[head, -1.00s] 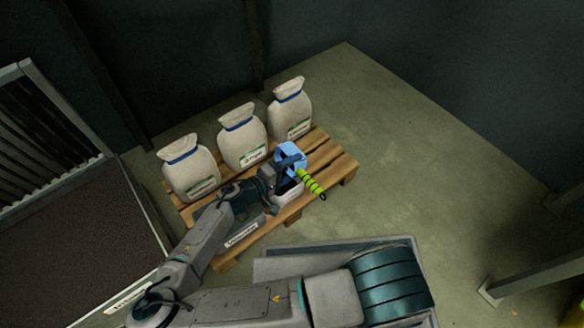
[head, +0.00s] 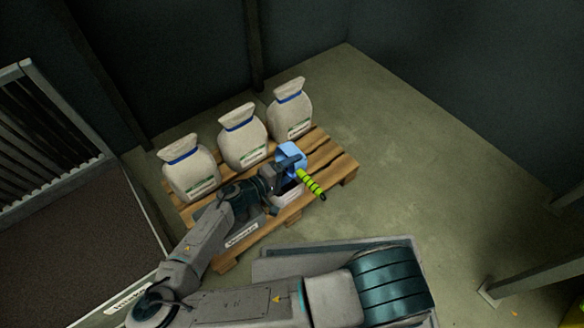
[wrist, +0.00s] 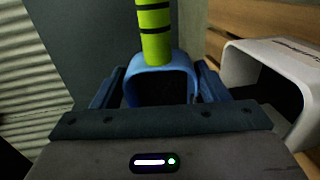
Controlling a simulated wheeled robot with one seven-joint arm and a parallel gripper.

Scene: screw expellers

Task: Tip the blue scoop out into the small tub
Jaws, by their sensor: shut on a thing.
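The blue scoop (head: 291,151) with its yellow-green, black-banded handle (head: 311,184) is held over the front of the pallet. My gripper (head: 284,167) is shut on the scoop's blue body. In the wrist view the scoop (wrist: 160,68) sits between my fingers, its handle (wrist: 154,30) pointing up in the picture. The inside looks dark there, and I cannot tell whether it holds anything. The small white tub (wrist: 268,52) is to the right of the scoop in the wrist view, apart from it in the picture. In the head view my gripper and the scoop mostly hide the tub.
Three tied sacks (head: 243,137) stand along the back of the wooden pallet (head: 335,165). A dark-topped bin with slatted side (head: 70,235) is at left. A grey frame post (head: 530,270) is at right. The floor right of the pallet is clear.

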